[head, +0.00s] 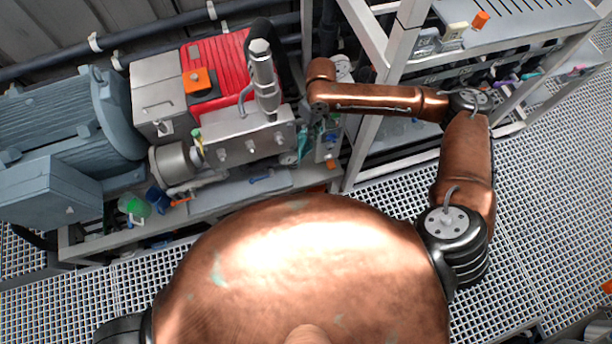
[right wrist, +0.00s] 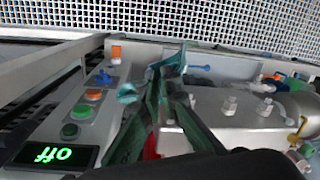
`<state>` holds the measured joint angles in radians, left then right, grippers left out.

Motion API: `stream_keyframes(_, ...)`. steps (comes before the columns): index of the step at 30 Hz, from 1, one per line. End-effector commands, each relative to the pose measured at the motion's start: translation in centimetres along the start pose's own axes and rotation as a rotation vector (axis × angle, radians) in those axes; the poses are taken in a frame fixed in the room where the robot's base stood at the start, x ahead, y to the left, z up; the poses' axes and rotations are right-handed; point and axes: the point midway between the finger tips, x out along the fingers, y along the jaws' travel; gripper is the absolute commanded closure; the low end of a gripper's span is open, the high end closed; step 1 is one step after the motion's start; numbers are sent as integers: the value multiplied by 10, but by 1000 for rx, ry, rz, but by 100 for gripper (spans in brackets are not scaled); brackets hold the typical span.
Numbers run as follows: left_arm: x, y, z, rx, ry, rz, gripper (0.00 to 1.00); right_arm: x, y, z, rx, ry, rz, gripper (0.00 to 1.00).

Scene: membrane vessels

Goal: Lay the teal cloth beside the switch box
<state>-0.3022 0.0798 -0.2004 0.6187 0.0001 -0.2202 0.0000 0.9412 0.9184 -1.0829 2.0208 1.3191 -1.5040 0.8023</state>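The teal cloth (head: 303,140) hangs in folds below my right gripper (head: 308,112) in the head view, just left of the switch box (head: 329,146). In the right wrist view the crumpled cloth (right wrist: 154,92) fills the middle, with long folds running toward the camera. My right gripper appears shut on it, though folds and dark parts of the hand hide the fingertips. The switch box (right wrist: 72,118) is left of the cloth there, with green, orange and blue buttons and a lit green "off" display. I cannot tell whether the cloth touches the bench. My left gripper is not in view.
A grey metal block with bolts (right wrist: 238,106) stands close right of the cloth in the right wrist view. A red machine cover (head: 222,65) and blue-grey motor (head: 60,120) stand left. A shelf frame (head: 365,140) rises right. A blue tool (head: 260,179) lies on the bench (head: 235,192).

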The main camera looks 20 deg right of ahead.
Motion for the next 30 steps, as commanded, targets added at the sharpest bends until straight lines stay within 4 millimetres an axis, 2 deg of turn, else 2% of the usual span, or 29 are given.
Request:
stream_keyframes(1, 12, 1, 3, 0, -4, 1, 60, 26, 3, -9, -44, -4, -4, 100)
stream_keyframes(3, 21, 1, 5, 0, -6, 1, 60, 54, 7, -20, -117, -5, -6, 100)
stream_keyframes(12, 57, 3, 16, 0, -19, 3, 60, 172, 31, -60, -450, -6, 23, 100)
stream_keyframes(15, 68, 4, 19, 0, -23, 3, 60, 205, 40, -69, -557, -7, 42, 100)
stream_keyframes(21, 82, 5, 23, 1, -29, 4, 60, 253, 56, -83, -731, -14, 81, 100)
stream_keyframes(25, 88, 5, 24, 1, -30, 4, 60, 270, 64, -88, -802, -17, 101, 100)
stream_keyframes(30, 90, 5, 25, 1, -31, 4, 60, 279, 68, -91, -846, -21, 112, 100)
